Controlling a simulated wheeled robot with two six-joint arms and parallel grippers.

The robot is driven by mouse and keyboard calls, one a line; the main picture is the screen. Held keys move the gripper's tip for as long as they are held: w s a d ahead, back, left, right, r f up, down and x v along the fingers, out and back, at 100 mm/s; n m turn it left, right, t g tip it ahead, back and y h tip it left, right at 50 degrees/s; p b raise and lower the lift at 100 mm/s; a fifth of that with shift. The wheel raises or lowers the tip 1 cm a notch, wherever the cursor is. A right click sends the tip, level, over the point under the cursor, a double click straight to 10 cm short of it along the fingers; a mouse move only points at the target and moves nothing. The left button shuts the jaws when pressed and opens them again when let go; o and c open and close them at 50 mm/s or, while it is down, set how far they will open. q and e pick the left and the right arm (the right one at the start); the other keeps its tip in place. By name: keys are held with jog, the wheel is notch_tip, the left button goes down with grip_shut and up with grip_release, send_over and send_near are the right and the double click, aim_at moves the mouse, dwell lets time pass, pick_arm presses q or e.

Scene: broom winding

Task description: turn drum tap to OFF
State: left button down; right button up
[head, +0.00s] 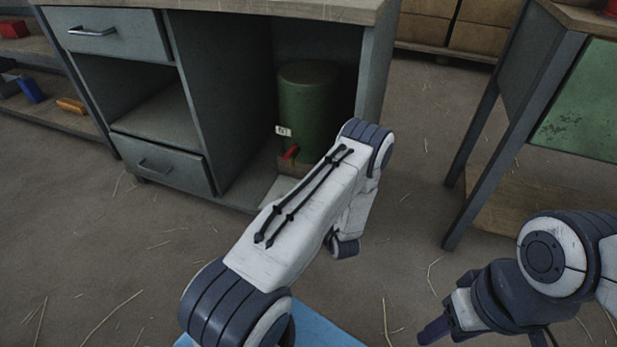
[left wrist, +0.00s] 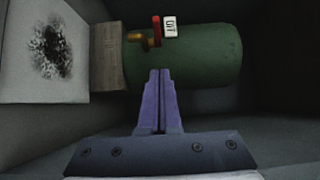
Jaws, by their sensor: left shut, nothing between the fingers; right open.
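The green drum (head: 308,100) stands in the open cabinet compartment. Its tap has a red handle (head: 290,152), low on the drum's front. A white label (head: 283,131) sits just above the handle. In the left wrist view the drum (left wrist: 205,62) appears sideways. There the red handle (left wrist: 156,28) lies across the drum's length on a brass-coloured tap body (left wrist: 140,37), beside the label (left wrist: 170,25), which seems to read OFF. My left gripper (left wrist: 160,72) is shut and empty, with its tips apart from the handle in the picture; the head view hides it. My right gripper (head: 436,330) is open, at lower right.
The drum rests on a wooden block (left wrist: 107,57). A pale plate with a dark stain (left wrist: 18,60) lies before it. Cabinet walls close in around the drum. A green-panelled table (head: 583,105) stands at right. The straw-strewn floor between is clear.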

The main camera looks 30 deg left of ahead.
pick_arm(q)
jog(key=b, duration=0.5)
send_near(292, 153)
jog(key=w+a, duration=0.1)
jog(key=w, duration=0.3)
jog(key=a, duration=0.1)
jog(key=a+b, duration=0.1)
jog(key=shift+s+a+f, duration=0.1)
jog(key=shift+s+a, duration=0.15)
jog(key=shift+s, duration=0.05)
jog(key=shift+a, duration=0.45)
jog(key=shift+s, duration=0.1)
